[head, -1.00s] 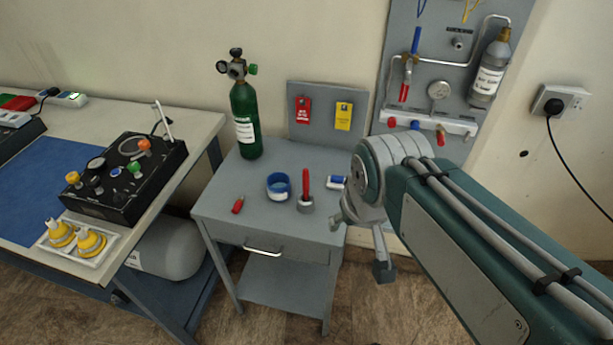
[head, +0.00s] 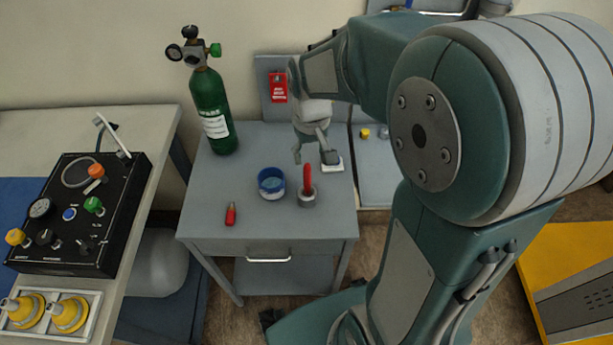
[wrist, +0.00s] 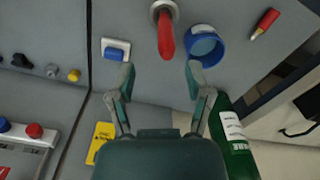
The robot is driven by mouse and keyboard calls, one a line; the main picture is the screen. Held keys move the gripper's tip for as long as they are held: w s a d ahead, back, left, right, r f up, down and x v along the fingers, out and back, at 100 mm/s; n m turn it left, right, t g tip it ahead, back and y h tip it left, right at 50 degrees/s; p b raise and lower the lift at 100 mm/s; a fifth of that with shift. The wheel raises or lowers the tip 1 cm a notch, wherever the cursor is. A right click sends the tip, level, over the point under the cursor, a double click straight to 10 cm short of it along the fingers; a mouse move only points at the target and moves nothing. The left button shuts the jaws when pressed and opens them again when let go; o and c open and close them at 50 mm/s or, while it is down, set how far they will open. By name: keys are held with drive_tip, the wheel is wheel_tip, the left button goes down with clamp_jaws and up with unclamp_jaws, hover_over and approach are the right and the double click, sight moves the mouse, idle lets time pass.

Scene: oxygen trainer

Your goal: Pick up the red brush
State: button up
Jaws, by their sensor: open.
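The red brush (head: 307,178) stands handle-up in a small grey cup (head: 307,198) on the grey cabinet top. In the wrist view, its red handle (wrist: 166,38) lies beyond the fingertips, roughly in line with the gap between them. My gripper (head: 313,157) is open and empty above the cabinet, behind the brush in the head view. Its spread fingers also show in the wrist view (wrist: 161,78), apart from the brush. The brush's lower end is hidden in the cup.
A blue-rimmed cup (head: 271,182) stands left of the brush. A small red item (head: 230,214) lies near the front. A white and blue block (wrist: 115,50) is close to one finger. A green cylinder (head: 208,112) stands at the back left.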

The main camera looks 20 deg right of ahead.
sight(306, 174)
drive_tip(key=shift+f, duration=0.65)
drive_tip(key=f, duration=0.2)
drive_tip(key=a+f, duration=0.1)
drive_tip(key=f, duration=0.2)
drive_tip(key=shift+a, duration=0.15)
drive_tip(key=shift+d+f, duration=0.3)
drive_tip(key=shift+f, duration=0.05)
drive_tip(key=shift+d, duration=0.1)
drive_tip(key=shift+c, duration=0.3)
drive_tip(key=c, duration=0.5)
clamp_jaws()
drive_tip(key=shift+a, duration=0.25)
